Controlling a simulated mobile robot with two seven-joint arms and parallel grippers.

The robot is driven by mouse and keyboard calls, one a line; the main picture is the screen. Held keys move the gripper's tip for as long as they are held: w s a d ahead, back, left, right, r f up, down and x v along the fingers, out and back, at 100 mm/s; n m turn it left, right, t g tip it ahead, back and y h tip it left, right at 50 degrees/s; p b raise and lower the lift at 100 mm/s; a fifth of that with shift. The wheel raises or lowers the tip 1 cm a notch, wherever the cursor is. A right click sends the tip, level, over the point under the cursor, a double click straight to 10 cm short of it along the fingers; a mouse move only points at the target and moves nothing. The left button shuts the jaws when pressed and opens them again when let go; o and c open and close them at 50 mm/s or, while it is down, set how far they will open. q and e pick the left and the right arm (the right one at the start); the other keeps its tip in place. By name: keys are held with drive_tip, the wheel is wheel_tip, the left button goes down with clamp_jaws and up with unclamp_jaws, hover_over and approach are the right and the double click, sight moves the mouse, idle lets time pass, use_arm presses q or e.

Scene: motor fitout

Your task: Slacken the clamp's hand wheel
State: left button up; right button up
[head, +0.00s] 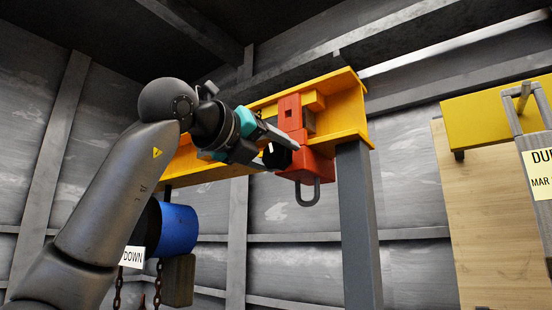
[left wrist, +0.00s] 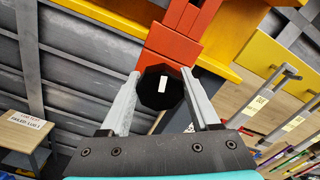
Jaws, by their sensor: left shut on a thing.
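The red clamp (head: 292,118) sits on the yellow beam (head: 348,105), with a grey shackle (head: 308,193) hanging below it. Its black hand wheel (head: 277,155) faces my left gripper (head: 282,152). In the left wrist view the hand wheel (left wrist: 161,88) carries a white mark and lies between the two fingers of my left gripper (left wrist: 165,95), which is shut on it. The red clamp body (left wrist: 172,47) shows behind the wheel. My right gripper is in neither view.
A blue hoist (head: 178,230) with dark chains and a sign reading "DOWN" hangs under the beam. A grey post (head: 358,225) holds up the beam's right end. A yellow panel (head: 497,118) and a wooden board (head: 480,215) stand at the right.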

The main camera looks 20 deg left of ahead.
use_arm(q)
drive_tip(key=n+b, duration=0.1)
drive_tip(key=n, duration=0.2)
drive_tip(key=shift+a+f+n, duration=0.1)
drive_tip(key=shift+n, duration=0.3)
drive_tip(key=n+b, duration=0.2)
drive_tip(key=n, duration=0.1)
drive_tip(key=shift+n, duration=0.3)
drive_tip(key=n+b, duration=0.2)
drive_tip(key=n, duration=0.4)
drive_tip(key=shift+f+b, duration=0.2)
drive_tip(key=shift+b, duration=0.1)
drive_tip(key=n+b, duration=0.2)
drive_tip(key=n, duration=0.4)
drive_tip(key=shift+f+n, duration=0.1)
drive_tip(key=shift+n, duration=0.2)
drive_tip(key=n+b, duration=0.1)
drive_tip(key=n, duration=0.2)
drive_tip(key=shift+f+b, duration=0.1)
drive_tip(key=shift+b, duration=0.2)
drive_tip(key=shift+n+b, duration=0.45)
drive_tip(key=shift+n, duration=1.35)
drive_tip(key=o, duration=1.4)
drive_tip(key=shift+c, duration=0.2)
